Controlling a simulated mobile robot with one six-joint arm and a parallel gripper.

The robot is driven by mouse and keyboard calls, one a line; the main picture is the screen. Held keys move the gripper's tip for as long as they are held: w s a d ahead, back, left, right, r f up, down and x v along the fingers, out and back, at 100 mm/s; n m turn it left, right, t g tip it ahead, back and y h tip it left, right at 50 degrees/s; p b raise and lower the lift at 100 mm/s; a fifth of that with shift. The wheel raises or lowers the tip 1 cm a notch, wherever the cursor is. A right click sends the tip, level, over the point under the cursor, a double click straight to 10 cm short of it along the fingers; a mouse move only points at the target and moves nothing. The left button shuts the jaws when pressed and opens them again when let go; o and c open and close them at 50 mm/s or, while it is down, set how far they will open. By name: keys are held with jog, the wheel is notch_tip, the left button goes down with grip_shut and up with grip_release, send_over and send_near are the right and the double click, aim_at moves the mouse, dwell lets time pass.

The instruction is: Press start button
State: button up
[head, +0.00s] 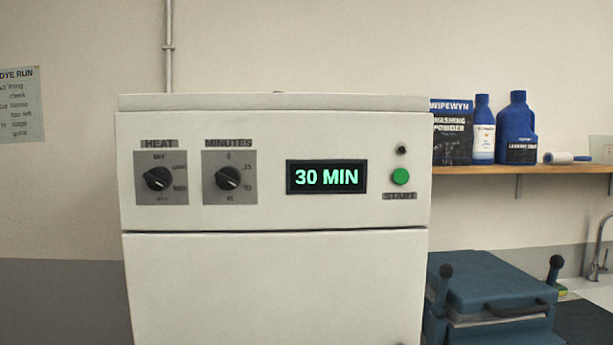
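The start button (400,177) is a round green button on the right of the front panel of a white machine (275,285). The label START (400,196) is below it, and a small dark round part (402,150) is above it. A display (327,177) left of the button reads 30 MIN in green. A HEAT dial (158,179) and a MINUTES dial (229,178) are on the left of the panel. Nothing covers the button. My gripper is not in view.
Right of the machine stands a blue press-like device (490,285) with upright black-knobbed handles. Above it, a wooden shelf (560,170) holds a washing powder box (451,135), blue bottles (517,130) and a roller. A sink tap (600,245) is at far right. A notice (22,105) hangs on the left wall.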

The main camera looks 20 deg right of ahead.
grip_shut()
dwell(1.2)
